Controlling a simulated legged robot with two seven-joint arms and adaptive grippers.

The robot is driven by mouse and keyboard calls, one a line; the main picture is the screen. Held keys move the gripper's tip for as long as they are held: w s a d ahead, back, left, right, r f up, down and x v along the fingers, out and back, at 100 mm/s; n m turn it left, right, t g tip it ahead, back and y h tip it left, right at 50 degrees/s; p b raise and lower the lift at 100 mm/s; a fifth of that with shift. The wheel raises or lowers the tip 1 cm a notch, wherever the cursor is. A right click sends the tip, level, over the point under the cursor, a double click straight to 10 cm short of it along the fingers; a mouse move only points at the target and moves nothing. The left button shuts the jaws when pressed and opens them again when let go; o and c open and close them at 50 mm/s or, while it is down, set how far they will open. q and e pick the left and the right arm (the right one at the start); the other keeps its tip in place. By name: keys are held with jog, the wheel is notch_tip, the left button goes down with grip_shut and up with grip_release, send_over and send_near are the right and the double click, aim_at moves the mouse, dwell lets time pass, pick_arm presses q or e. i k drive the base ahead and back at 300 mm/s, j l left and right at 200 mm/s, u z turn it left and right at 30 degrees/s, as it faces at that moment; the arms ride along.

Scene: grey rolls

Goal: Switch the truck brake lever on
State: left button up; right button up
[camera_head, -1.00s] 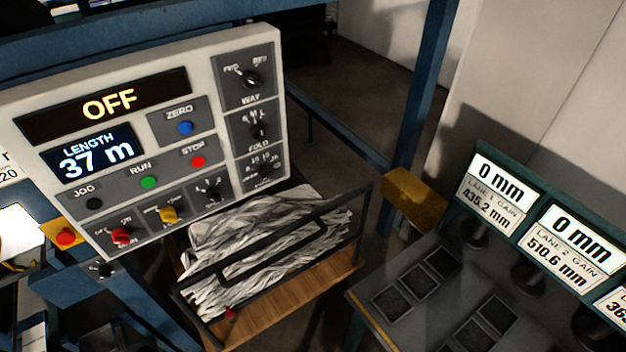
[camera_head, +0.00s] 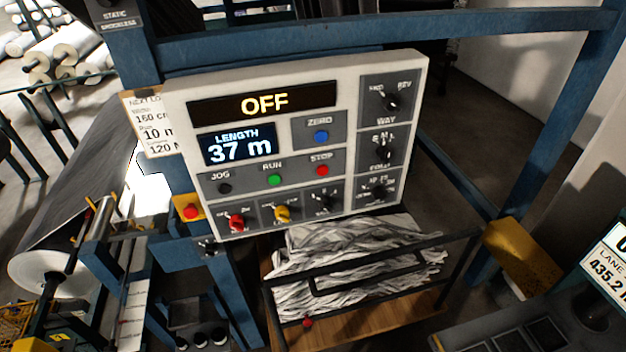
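The truck (camera_head: 425,298) is a wooden-decked cart with a dark metal rail frame, below the control panel. It holds a heap of crumpled grey-white cloth. A small red knob (camera_head: 307,322) shows low at the truck's near left side; it looks like the end of the brake lever. The lever's shaft and its on or off position are too small to tell. Neither of my grippers is in view.
A white control panel (camera_head: 344,87) reading OFF and 37 m hangs above the truck. Blue posts and beams (camera_head: 562,120) frame it. A yellow block (camera_head: 522,252) and lane displays (camera_head: 606,258) are at right. A large roll (camera_head: 45,275) lies at left.

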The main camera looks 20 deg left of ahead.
aim_at(307, 323)
jog(key=k+j+u, duration=0.1)
jog(key=j, duration=1.35)
